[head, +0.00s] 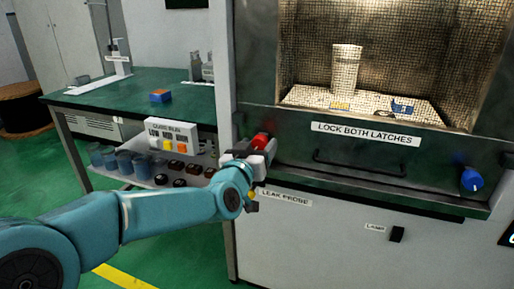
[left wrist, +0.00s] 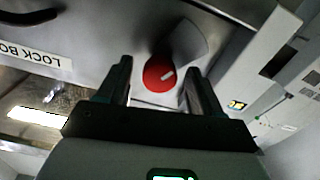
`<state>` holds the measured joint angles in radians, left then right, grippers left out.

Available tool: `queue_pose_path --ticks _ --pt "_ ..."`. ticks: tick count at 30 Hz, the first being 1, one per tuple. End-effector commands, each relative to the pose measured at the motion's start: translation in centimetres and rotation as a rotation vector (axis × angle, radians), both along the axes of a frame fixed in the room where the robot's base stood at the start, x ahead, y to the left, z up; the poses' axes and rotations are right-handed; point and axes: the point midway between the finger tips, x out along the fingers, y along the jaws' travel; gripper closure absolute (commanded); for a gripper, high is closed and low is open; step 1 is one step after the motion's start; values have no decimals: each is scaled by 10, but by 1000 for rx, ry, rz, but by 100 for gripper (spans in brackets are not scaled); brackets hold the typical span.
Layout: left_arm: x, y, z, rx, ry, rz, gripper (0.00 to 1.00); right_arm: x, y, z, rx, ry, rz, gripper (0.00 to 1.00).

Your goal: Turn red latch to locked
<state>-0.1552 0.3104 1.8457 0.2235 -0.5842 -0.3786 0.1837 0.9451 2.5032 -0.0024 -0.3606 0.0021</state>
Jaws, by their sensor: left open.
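The blue latch (head: 471,180) is on the right of the panel. My right gripper is not in view.
A black handle (head: 360,168) runs below the "LOCK BOTH LATCHES" label (head: 366,134). Behind the mesh window is a lit chamber (head: 395,60) with a tall cylinder. A green bench (head: 120,97) stands left, with a white button box (head: 172,138) and several cups below.

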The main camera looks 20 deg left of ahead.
Motion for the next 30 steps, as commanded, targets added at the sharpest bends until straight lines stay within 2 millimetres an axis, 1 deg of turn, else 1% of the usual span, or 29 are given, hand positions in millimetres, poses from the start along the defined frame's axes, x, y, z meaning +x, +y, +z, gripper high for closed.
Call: queue_pose_path --ticks 2,5,6,7,8,14,20,26,30 --pt "0 0 0 0 0 0 34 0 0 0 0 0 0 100" --pt "0 0 0 0 0 0 64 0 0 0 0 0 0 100" --pt "0 0 0 0 -1 0 77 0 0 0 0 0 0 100" --pt "0 0 0 0 -1 0 87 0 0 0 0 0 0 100" --pt "0 0 0 0 -1 0 91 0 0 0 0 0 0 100" --pt "0 0 0 8 -1 0 91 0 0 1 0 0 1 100" --pt "0 0 1 66 -3 1 91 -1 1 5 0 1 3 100" --pt "0 1 2 204 -6 1 91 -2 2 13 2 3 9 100" --pt "0 1 2 330 -10 1 91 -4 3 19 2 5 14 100"
